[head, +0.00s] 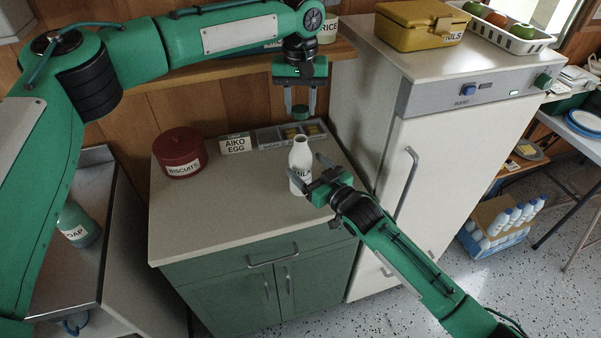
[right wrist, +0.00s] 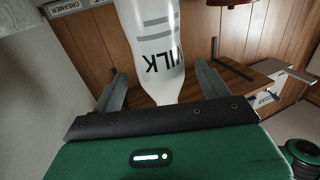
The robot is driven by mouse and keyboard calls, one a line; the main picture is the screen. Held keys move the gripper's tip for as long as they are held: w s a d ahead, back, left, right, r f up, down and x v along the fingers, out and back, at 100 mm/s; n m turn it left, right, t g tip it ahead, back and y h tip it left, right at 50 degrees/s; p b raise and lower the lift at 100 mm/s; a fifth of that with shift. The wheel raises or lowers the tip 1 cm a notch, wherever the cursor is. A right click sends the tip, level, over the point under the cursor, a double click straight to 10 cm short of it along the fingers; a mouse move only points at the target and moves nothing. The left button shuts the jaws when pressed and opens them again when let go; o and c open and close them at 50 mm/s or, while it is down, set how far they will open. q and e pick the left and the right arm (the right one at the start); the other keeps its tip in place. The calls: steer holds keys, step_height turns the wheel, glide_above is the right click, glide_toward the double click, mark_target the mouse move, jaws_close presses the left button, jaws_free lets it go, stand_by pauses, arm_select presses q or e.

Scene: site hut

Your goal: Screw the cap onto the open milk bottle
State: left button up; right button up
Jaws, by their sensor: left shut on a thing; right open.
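The white milk bottle (head: 299,157) stands upright on the cabinet top, its narrow open neck uncovered. In the right wrist view the bottle (right wrist: 152,40) appears upside down, with MILK lettering, between the two fingers. My left gripper (head: 300,112) is above the bottle, pointing down.
A wooden shelf is above. A white fridge (head: 450,150) stands close on the right. The counter's front left is clear.

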steer(key=shift+x, duration=2.8)
steer(key=c, duration=1.4)
arm_select(q)
steer(key=shift+f, duration=2.45)
arm_select(e)
steer(key=shift+c, duration=0.4)
